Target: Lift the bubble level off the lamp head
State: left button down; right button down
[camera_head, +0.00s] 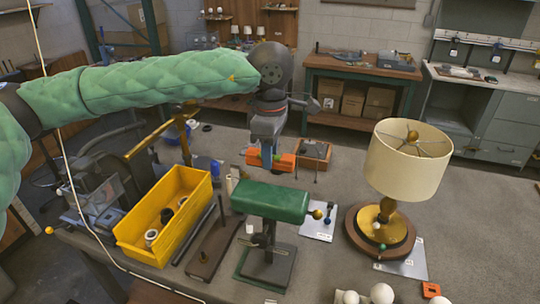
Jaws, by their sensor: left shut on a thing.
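The bubble level, a short orange bar (286,162), is held by my left gripper (267,160). The gripper points down from the green-sleeved arm and is shut across the bar's middle, which it partly hides. The level looks roughly horizontal. The lamp head, a green rounded block (272,199), sits on a dark stand below and slightly nearer in the picture. A narrow gap shows between the level and the lamp head, and they look apart. My right gripper is not in view.
A yellow bin (168,217) with small parts stands left. A lamp with a cream shade (408,160) stands right on a wooden base. A wooden block with rods (314,153) is behind the level. White bulbs (381,293) lie at the front. The grey bench top is clear at far right.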

pick_arm(q)
jog(key=shift+r, duration=1.65)
